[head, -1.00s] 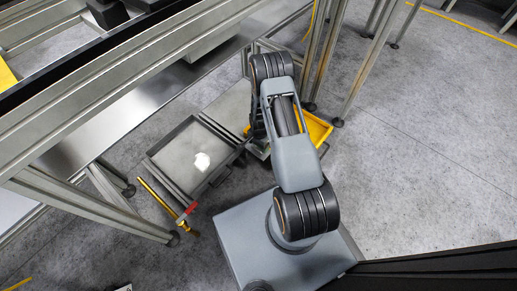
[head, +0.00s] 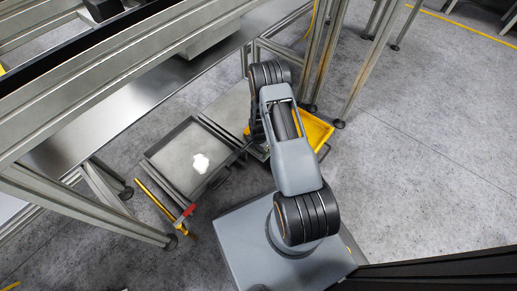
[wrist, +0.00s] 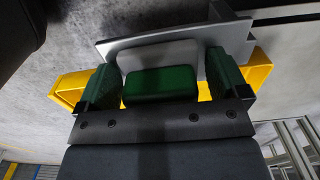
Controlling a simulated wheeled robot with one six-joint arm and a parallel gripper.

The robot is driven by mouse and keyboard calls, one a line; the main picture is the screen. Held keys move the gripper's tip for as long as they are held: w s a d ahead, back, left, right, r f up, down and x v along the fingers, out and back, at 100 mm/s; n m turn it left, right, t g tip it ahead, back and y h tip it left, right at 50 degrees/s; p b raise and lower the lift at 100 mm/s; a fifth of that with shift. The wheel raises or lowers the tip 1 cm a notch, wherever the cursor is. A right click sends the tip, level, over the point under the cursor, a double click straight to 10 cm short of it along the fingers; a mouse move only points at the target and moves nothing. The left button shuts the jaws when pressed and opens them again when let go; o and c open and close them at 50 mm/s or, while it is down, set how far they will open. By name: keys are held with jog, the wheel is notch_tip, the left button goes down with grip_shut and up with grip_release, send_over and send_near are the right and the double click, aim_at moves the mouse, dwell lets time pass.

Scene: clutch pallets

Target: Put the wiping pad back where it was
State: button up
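In the wrist view, my gripper (wrist: 162,88) has two green fingers spread wide. A green block on a grey-white base, which looks like the wiping pad (wrist: 160,84), sits between them. A thin gap with yellow behind it shows at the right finger; contact at the left finger is unclear. A light grey plate (wrist: 113,45) lies beyond the pad; whether the pad touches it is unclear. In the head view, my arm hides the gripper and pad.
A yellow tray (head: 316,131) lies partly behind my arm. Left of it is a grey tray (head: 152,160) with a bright white patch inside. A yellow bar with a red part (head: 188,211) lies beside that tray. Metal frame legs (head: 357,75) stand behind; floor at right is clear.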

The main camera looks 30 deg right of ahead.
jog(key=shift+o, duration=0.4)
jog(key=shift+r+p, duration=0.35)
jog(key=shift+r, duration=0.15)
notch_tip(320, 180, up, 11)
jog(key=p, duration=0.4)
jog(key=shift+f+p, duration=0.15)
jog(key=shift+p, duration=0.15)
jog(key=s+a+r+n+t, duration=0.1)
jog(key=a+r+n, duration=0.15)
jog(key=r, duration=0.75)
jog(key=s+a+r+n, duration=0.1)
jog(key=a+r+n, duration=0.15)
jog(key=r, duration=0.85)
jog(key=s+a+r+n+t, duration=0.1)
jog(key=s+a+r+n, duration=0.3)
jog(key=s+r+n, duration=0.4)
jog(key=s+r, duration=0.5)
jog(key=r, duration=0.1)
jog(key=shift+s+t, duration=0.3)
jog(key=shift+s, duration=0.1)
jog(key=shift+a, duration=0.1)
